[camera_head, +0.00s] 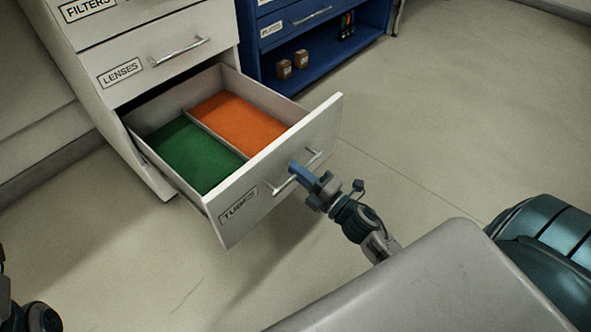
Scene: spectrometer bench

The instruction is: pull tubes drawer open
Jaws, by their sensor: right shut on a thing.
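The tubes drawer (270,176) is the lowest drawer of the white cabinet and stands far out from it. Its front carries a "TUBES" label (239,203) and a bar handle (283,186). Inside, a divider separates a green-floored compartment (193,155) from an orange-floored one (238,119); both look empty. My right gripper (297,172) is at the drawer front, shut on the handle, and its fingers hide part of the bar. A dark part of my left arm shows at the lower left edge, but its fingers are not visible.
Above it, the lenses drawer (136,71) and filters drawer (95,15) are closed. A blue cabinet (300,50) stands behind, with small brown boxes (284,69) and dark items (347,25) on its low shelf. The floor (440,120) to the right is clear.

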